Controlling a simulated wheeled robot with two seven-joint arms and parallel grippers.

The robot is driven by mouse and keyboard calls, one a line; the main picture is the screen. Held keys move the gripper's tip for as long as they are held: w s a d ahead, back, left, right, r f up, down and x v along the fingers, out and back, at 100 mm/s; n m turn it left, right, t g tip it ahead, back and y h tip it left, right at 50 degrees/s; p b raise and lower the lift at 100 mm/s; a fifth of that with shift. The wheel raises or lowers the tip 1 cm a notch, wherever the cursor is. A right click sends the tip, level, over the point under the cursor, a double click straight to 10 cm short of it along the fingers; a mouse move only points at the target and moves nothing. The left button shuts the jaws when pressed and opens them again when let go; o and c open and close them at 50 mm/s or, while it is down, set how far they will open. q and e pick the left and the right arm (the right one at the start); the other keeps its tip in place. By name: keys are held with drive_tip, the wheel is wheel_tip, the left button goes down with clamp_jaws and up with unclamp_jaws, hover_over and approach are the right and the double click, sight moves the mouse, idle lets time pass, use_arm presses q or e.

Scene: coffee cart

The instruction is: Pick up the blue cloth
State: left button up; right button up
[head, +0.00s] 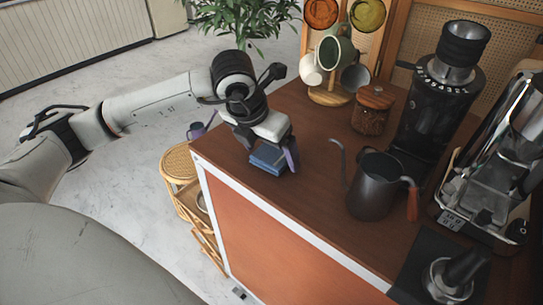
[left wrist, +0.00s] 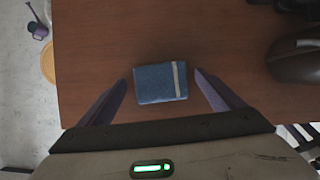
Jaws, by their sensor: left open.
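The blue cloth (head: 267,159) lies folded on the brown counter, near its left edge in the head view. It has a pale stripe near one end, which shows in the left wrist view (left wrist: 160,83). My left gripper (head: 271,150) is open right above the cloth. In the left wrist view its two purple-grey fingers (left wrist: 165,92) stand on either side of the cloth, with a gap on each side. No contact with the cloth shows. My right gripper is not in view.
A dark gooseneck kettle (head: 373,188) stands to the right of the cloth. Behind are a mug rack (head: 329,97), a lidded jar (head: 371,112) and a coffee grinder (head: 432,100). An espresso machine (head: 490,160) is far right. The counter around the cloth is clear.

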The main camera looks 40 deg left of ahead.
use_arm(q)
drive_tip(key=c, duration=1.1)
